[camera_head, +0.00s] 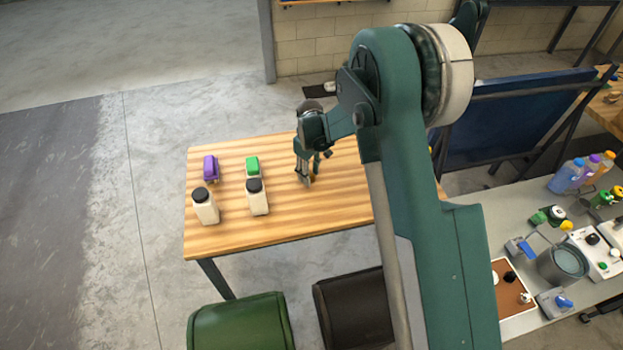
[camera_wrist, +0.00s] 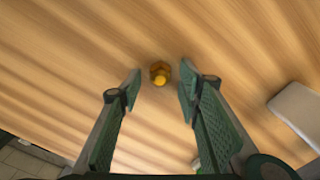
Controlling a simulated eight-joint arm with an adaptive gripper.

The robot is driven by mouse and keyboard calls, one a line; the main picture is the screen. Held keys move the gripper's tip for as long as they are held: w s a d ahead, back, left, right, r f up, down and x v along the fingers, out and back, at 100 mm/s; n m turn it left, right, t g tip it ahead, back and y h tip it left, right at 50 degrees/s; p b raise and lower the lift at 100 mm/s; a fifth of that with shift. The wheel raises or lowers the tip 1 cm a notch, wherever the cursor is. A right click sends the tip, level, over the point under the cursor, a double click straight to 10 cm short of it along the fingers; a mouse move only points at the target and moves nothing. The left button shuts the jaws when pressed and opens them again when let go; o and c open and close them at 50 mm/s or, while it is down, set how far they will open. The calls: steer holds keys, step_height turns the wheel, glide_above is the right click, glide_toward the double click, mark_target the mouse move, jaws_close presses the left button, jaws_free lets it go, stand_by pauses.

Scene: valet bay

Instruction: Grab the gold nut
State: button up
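The gold nut (camera_wrist: 159,72) lies on the striped wooden table (camera_head: 290,215). In the wrist view it sits between the tips of my gripper (camera_wrist: 160,84), near the far end of the fingers, with a gap on each side. My gripper is open, with nothing held. In the head view my gripper (camera_head: 306,176) points down over the table's middle. A small golden patch shows beside its fingertips there, mostly hidden by the fingers.
Two white bottles with black caps (camera_head: 205,206) (camera_head: 257,197), a purple item (camera_head: 210,168) and a green item (camera_head: 252,166) stand left of my gripper. A pale flat-looking object (camera_wrist: 298,112) is at the wrist view's right. A cluttered grey bench (camera_head: 520,205) stands right.

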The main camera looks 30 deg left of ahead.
steer(key=shift+c, duration=0.5)
steer(key=c, duration=0.9)
steer(key=shift+r, duration=0.1)
steer(key=shift+r+p, duration=0.45)
steer(key=shift+r, duration=4.5)
